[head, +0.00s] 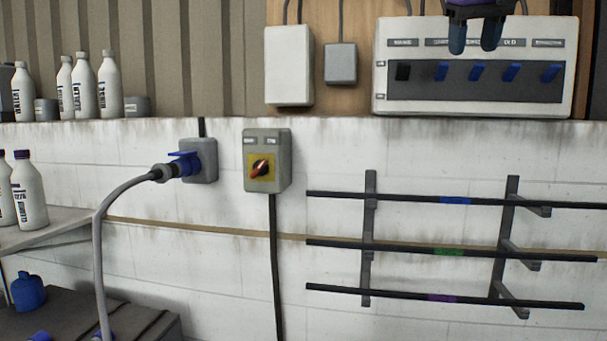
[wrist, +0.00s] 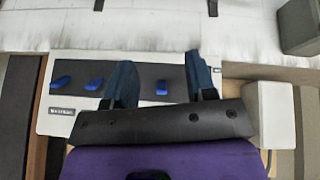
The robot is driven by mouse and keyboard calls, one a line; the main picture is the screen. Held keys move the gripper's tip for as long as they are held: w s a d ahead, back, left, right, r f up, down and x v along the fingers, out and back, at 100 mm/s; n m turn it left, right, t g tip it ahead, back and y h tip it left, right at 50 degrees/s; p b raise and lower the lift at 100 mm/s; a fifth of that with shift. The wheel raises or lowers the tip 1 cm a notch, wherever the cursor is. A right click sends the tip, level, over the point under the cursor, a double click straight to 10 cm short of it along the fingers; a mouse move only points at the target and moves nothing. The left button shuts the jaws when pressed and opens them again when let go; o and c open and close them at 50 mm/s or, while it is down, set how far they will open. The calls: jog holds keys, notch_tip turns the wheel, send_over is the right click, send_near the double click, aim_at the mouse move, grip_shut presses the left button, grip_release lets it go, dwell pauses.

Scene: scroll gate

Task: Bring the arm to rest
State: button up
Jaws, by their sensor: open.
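My gripper (head: 475,36) shows at the top right of the head view, in front of the upper part of the breaker panel (head: 475,107). Its two blue fingers point down and stand apart with nothing between them. In the wrist view my gripper (wrist: 161,85) is also open and empty, with the panel (wrist: 62,120) behind it. The panel has a dark strip with one black switch (head: 403,71) at the left and several blue switches (head: 476,72). The gripper hides part of the panel's top and label row. I cannot tell whether the fingers touch the panel.
A wall rack (head: 370,240) holds three dark rods below the panel. White bottles (head: 83,86) stand on the ledge at left. A grey cable (head: 100,235) hangs from the plug.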

jog(key=s+f, duration=0.8)
jog(key=f, duration=0.3)
jog(key=s+f+y, duration=0.1)
jog(key=s+f, duration=0.7)
jog(key=f, duration=0.3)
jog(key=s+d+f, duration=0.1)
jog(key=s+f, duration=0.7)
jog(key=f, duration=0.3)
jog(key=shift+s+f+y, duration=0.15)
jog(key=shift+s+y, duration=0.05)
jog(key=shift+y, duration=0.2)
jog(key=shift+d, duration=0.1)
jog(key=shift+c, duration=0.8)
jog(key=shift+s, duration=0.1)
